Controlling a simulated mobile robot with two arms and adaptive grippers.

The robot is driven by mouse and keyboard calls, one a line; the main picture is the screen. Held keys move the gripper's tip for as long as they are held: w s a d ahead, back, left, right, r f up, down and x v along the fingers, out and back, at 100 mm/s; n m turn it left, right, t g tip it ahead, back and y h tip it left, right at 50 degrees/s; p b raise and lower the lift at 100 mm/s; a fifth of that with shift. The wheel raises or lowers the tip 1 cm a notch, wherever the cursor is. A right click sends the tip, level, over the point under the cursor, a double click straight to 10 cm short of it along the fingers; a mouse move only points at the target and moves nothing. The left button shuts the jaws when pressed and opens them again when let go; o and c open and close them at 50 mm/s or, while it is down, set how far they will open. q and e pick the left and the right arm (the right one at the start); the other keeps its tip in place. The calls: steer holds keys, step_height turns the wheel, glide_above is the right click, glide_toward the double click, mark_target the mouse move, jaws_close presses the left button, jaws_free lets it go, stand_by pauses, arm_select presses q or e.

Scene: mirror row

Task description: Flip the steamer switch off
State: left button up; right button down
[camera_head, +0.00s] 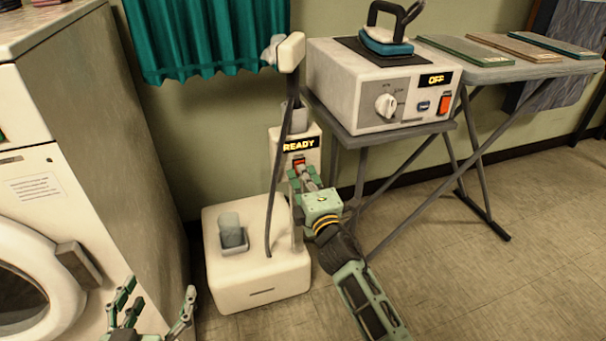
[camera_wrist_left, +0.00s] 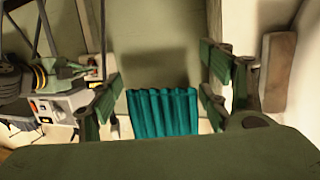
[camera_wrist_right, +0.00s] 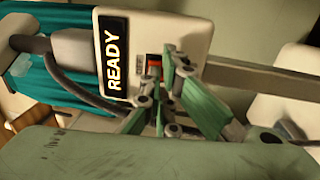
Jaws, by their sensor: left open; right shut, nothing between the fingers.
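The steamer is a white floor unit (camera_head: 258,282) with a pole and a white control box (camera_head: 290,132). Its display (camera_head: 299,144) reads READY. A small red switch (camera_head: 299,162) sits below the display; in the right wrist view the red switch (camera_wrist_right: 155,63) shows beside the READY display (camera_wrist_right: 113,55). My right gripper (camera_head: 301,172) is shut and empty, its fingertips right at the switch and partly covering it; I cannot tell whether they touch. My left gripper (camera_head: 150,308) is open and empty at the lower left, away from the steamer.
An ironing station (camera_head: 345,95) with a display reading OFF, a dial and an orange-red switch (camera_head: 444,104) stands right of the steamer. An ironing board (camera_head: 490,72) extends behind it. A white washer (camera_head: 40,190) stands left. Floor at right is clear.

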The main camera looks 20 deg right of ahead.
arm_select(q)
steer(key=s+a+f+g+y+p, duration=0.1)
steer(key=s+a+f+g+p, duration=0.1)
steer(key=s+f+g, duration=0.3)
step_height(320, 180, down, 4)
steer(key=shift+s+a+r+g+y, duration=0.15)
steer(key=shift+s+a+g+y, duration=0.3)
steer(key=shift+s, duration=0.25)
arm_select(e)
steer(key=shift+w+g, duration=0.25)
steer(key=shift+g, duration=0.05)
